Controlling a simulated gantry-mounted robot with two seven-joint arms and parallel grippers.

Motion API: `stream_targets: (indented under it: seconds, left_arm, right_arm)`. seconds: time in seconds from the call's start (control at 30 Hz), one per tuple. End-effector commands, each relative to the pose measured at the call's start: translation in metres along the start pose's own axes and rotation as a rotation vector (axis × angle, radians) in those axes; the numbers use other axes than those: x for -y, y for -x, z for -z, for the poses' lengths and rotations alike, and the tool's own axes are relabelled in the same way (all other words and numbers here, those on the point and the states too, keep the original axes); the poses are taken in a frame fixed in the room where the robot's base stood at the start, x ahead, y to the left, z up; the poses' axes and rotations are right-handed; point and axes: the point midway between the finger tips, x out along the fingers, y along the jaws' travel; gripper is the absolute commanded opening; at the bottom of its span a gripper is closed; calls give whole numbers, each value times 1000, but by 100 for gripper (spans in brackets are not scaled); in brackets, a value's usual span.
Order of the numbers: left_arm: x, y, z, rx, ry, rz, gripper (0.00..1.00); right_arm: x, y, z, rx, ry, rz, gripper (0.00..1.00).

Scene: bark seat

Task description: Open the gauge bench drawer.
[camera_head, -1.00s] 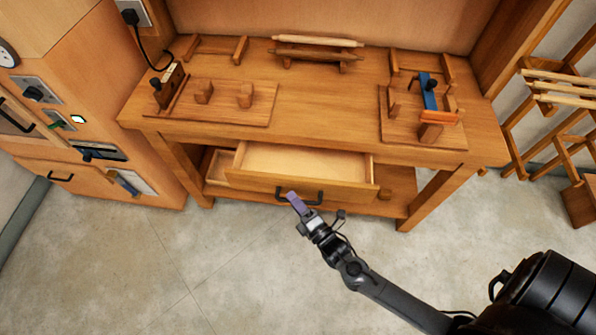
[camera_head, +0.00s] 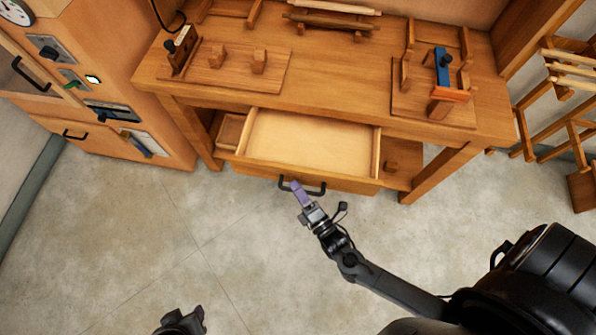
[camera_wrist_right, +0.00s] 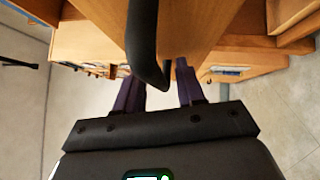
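The bench drawer (camera_head: 310,146) is pulled well out from under the wooden bench top (camera_head: 330,75), and its pale, empty inside shows. Its dark bar handle (camera_head: 316,190) is on the front panel. In the right wrist view the handle (camera_wrist_right: 142,40) runs down to the fingers (camera_wrist_right: 160,85), which stand apart with a gap beside the bar. Whether they touch it is unclear. My left gripper (camera_head: 182,321) shows only partly at the bottom edge; its fingers are unclear.
A fixture with a blue part and an orange part (camera_head: 446,95) stands on the bench's right side. A wooden block fixture (camera_head: 238,66) is at left. A cabinet (camera_head: 110,110) stands left, a wooden rack (camera_head: 570,95) right. The floor before the drawer is clear.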

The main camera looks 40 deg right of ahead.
Motion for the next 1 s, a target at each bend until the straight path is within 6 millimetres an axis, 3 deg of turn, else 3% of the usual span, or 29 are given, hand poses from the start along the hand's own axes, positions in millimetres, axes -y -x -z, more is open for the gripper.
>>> stream_targets:
  seconds: [0.27, 0.43, 1.0]
  left_arm:
    - [0, 0, 0, 1, 0, 0, 43]
    - [0, 2, 0, 1, 0, 0, 43]
    - [0, 13, 4, 1, 0, 0, 43]
  right_arm:
    - [0, 1, 0, -1, 0, 1, 39]
    - [0, 11, 0, -1, 0, 3, 39]
    - [0, 97, 0, -1, 0, 3, 39]
